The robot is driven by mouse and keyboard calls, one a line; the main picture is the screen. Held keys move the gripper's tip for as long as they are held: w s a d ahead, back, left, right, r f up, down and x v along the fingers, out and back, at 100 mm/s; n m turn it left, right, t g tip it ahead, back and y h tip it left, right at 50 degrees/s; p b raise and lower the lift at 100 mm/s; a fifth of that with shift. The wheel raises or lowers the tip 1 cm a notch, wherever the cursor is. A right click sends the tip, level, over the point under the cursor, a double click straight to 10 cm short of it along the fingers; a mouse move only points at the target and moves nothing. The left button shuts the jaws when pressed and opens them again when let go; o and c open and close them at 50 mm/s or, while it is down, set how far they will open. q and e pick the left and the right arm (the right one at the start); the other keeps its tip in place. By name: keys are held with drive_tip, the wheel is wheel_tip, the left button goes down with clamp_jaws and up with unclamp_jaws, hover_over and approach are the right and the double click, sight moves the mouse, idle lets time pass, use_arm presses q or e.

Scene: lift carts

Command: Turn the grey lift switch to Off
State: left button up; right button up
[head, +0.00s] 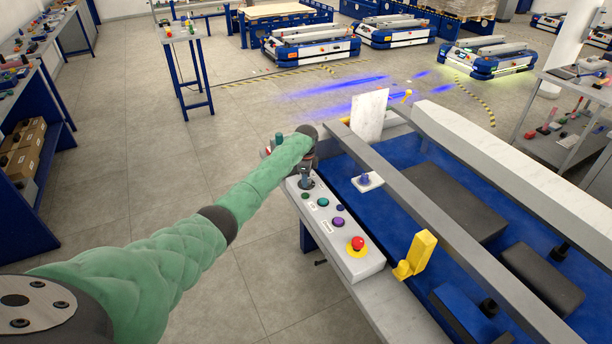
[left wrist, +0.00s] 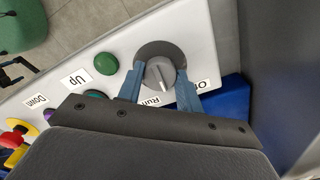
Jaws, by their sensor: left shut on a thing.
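The grey lift switch (left wrist: 160,62) is a round dial with a raised grip on the white control panel (left wrist: 208,48). In the left wrist view, my left gripper (left wrist: 159,82) has its two blue fingers on either side of the switch, shut on it. A pale mark on the grip points down, nearer the "Run" label than the partly hidden label at right, which seems to read "Off". In the head view my left gripper (head: 305,178) is at the far end of the panel (head: 371,264); the switch is largely hidden there. My right gripper is out of view.
The panel also carries a green button (left wrist: 106,64), a teal button (head: 323,202), a purple button (head: 337,222) and a red emergency stop (head: 357,243). A yellow bracket (head: 416,255) and grey rails edge the blue lift bed. Open floor lies left of the panel.

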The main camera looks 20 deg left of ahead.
use_arm(q)
drive_tip(key=n+p, duration=0.1)
drive_tip(key=n, duration=0.3)
drive_tip(key=shift+r+p, duration=0.2)
drive_tip(key=shift+p, duration=0.2)
drive_tip(key=shift+f+n+p, duration=0.1)
drive_tip(key=shift+n+p, duration=0.35)
drive_tip(key=shift+n, duration=0.85)
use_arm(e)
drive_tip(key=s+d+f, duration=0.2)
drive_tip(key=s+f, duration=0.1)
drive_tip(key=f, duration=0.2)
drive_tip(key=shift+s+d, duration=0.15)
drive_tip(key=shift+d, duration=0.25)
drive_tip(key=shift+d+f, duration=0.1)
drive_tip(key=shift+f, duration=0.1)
use_arm(q)
drive_tip(key=o, duration=1)
